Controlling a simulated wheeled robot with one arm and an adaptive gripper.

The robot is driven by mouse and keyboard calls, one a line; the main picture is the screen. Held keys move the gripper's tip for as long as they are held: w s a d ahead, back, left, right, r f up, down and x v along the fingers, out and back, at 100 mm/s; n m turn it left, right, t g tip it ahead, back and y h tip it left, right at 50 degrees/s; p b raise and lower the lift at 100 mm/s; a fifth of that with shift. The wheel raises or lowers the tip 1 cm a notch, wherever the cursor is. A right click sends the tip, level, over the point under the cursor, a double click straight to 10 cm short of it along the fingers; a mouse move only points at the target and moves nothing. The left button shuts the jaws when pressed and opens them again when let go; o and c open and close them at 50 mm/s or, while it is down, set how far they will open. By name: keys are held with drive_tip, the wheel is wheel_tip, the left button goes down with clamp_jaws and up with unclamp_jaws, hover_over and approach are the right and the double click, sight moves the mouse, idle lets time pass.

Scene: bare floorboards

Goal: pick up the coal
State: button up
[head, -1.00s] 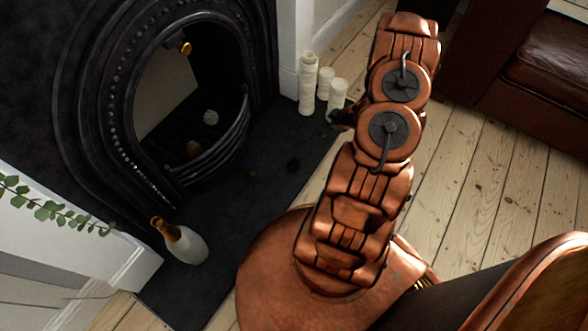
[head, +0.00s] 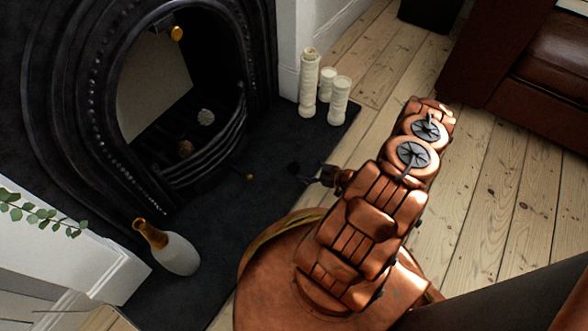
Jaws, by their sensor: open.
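The coal (head: 294,168) is a small dark lump on the black hearth slab, near the slab's right edge in the head view. It is hard to make out against the dark stone. My gripper (head: 309,174) is low over the slab's edge, just right of the coal, with its dark fingers pointing left at it. The jaws are open and look empty. Whether a fingertip touches the coal cannot be told.
A black arched fireplace (head: 101,95) with a curved grate (head: 215,153) stands at left. Cream candles (head: 309,85) stand at the slab's back right. A white and gold bottle (head: 176,254) stands front left. A tiny brownish bit (head: 249,177) lies on the slab.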

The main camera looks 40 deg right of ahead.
sight(296, 167)
drive_tip(key=shift+b+x, duration=1.5)
drive_tip(key=shift+x, duration=1.8)
drive_tip(key=shift+r, duration=0.15)
drive_tip(key=c, duration=1.3)
drive_tip(key=shift+o, duration=0.2)
drive_tip(key=shift+r, duration=0.15)
